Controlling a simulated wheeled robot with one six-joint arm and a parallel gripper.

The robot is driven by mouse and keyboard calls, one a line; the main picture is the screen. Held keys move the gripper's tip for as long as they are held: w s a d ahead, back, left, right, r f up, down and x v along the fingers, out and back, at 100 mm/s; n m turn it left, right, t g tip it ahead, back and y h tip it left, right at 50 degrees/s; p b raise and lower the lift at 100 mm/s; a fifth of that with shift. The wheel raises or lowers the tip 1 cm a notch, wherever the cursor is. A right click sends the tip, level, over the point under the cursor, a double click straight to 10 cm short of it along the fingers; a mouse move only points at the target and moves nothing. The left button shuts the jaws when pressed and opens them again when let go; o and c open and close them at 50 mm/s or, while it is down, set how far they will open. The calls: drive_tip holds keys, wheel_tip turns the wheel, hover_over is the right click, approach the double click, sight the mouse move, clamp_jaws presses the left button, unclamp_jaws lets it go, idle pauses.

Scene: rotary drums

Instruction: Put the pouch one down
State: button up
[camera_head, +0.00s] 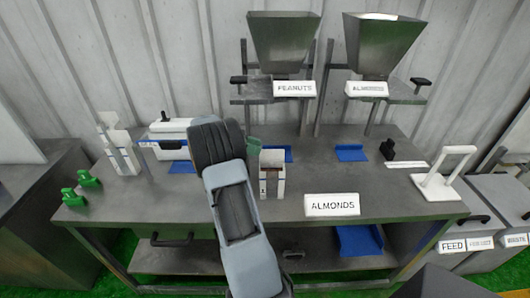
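A small upright white thing with a brownish open top (272,172) stands at the middle of the grey workbench (400,192). It may be the pouch or a holder with a pouch in it; I cannot tell which. My arm, blue-grey with a dark ribbed joint, rises from the bottom and covers the bench just left of it.
An ALMONDS sign (332,205) stands at the bench front. Two hoppers, PEANUTS (283,42) and ALMONDS (378,46), stand at the back. A white frame (443,174) stands right, green clamps (89,178) left, a blue pad (350,153) behind. Bare bench lies right of centre.

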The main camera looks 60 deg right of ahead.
drive_tip(key=b+v, duration=0.1)
drive_tip(key=v, duration=0.6)
drive_tip(key=a+r+n+t+y, duration=0.1)
drive_tip(key=a+r+n+t, duration=0.1)
drive_tip(key=a+n+t, duration=0.6)
drive_tip(key=s+a+f+n+t+y, duration=0.1)
drive_tip(key=s+a+n+t+y, duration=0.1)
drive_tip(key=a+n, duration=0.5)
drive_tip(key=s+a+f+n+t+y, duration=0.1)
drive_tip(key=s+a+n+t+y, duration=0.2)
drive_tip(key=a, duration=0.7)
drive_tip(key=s+a+f+n+t+y, duration=0.1)
drive_tip(key=s+a+n+t+y, duration=0.1)
drive_tip(key=s+a+n, duration=0.3)
drive_tip(key=a+n, duration=0.4)
drive_tip(key=n, duration=0.2)
drive_tip(key=shift+s+f+t+y, duration=0.25)
drive_tip(key=shift+f+t+y, duration=0.05)
drive_tip(key=shift+f+t, duration=0.1)
drive_tip(key=shift+o, duration=0.4)
drive_tip(key=shift+d, duration=0.1)
drive_tip(key=shift+d, duration=0.1)
